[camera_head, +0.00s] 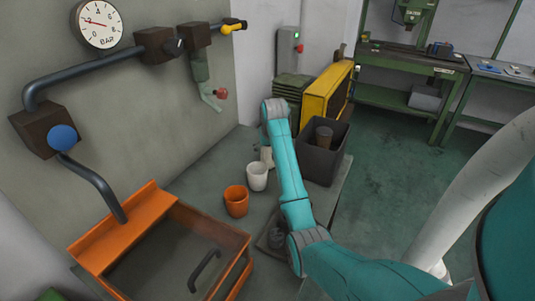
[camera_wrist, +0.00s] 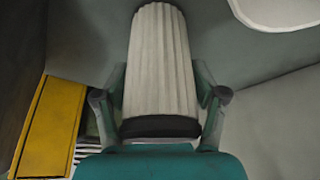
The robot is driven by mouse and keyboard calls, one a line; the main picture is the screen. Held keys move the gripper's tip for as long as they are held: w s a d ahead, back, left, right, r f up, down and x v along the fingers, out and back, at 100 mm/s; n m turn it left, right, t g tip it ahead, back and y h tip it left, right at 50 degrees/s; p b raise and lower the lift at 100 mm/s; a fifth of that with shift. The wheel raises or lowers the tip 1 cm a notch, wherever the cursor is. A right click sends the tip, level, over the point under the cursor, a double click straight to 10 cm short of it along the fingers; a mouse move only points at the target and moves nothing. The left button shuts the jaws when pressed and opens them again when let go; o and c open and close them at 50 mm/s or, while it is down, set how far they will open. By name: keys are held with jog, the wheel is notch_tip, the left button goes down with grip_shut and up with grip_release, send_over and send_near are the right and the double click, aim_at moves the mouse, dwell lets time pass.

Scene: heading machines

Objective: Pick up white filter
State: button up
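In the wrist view, the white filter (camera_wrist: 160,65) is a pleated off-white cylinder with a black end band turned towards my palm. My gripper (camera_wrist: 160,85) has one finger along each side of it. Both finger pads appear to touch its sides, so the gripper looks shut on it. In the head view, a small pale part (camera_head: 267,154), likely the filter, shows beside my arm's wrist. My gripper's fingers are hidden behind the arm there.
A dark bin (camera_head: 341,158) holding a brown cylinder (camera_head: 323,137) is to the right. A yellow panel (camera_head: 325,92) stands behind. An orange-framed tray (camera_head: 240,243) is in front.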

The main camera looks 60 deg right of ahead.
jog(key=shift+c, duration=0.9)
jog(key=shift+r, duration=0.1)
notch_tip(320, 180, up, 10)
jog(key=shift+f, duration=0.25)
jog(key=shift+r, duration=0.2)
